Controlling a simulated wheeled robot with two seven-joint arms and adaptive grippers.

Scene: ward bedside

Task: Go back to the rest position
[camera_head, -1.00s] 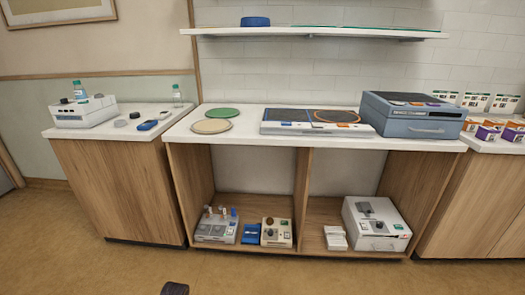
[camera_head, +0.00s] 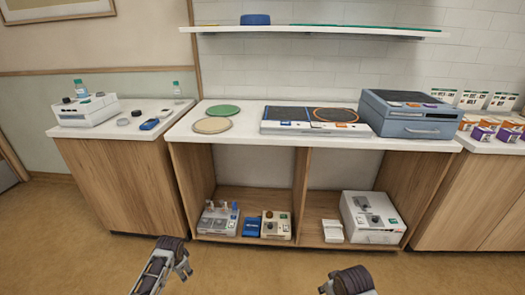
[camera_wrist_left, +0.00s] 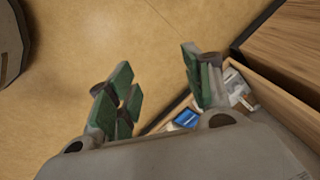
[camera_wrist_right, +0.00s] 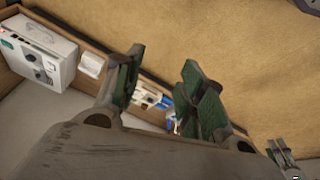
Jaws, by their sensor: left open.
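My left gripper (camera_head: 178,258) is low in the head view, in front of the counter, above the floor. In the left wrist view its green-padded fingers (camera_wrist_left: 156,88) stand apart with nothing between them. My right gripper (camera_head: 338,284) is at the bottom edge of the head view, partly cut off. In the right wrist view its fingers (camera_wrist_right: 165,90) are spread and hold nothing. The left gripper also shows at the lower right of that view (camera_wrist_right: 281,156). Both grippers are clear of the furniture.
The white counter (camera_head: 375,142) holds round mats, a cooktop-like unit (camera_head: 285,127) and a blue-grey case (camera_head: 415,118). Its open lower shelf holds a white box (camera_head: 370,217) and small devices. A side cabinet (camera_head: 120,185) stands left. The floor (camera_head: 60,255) in front is free.

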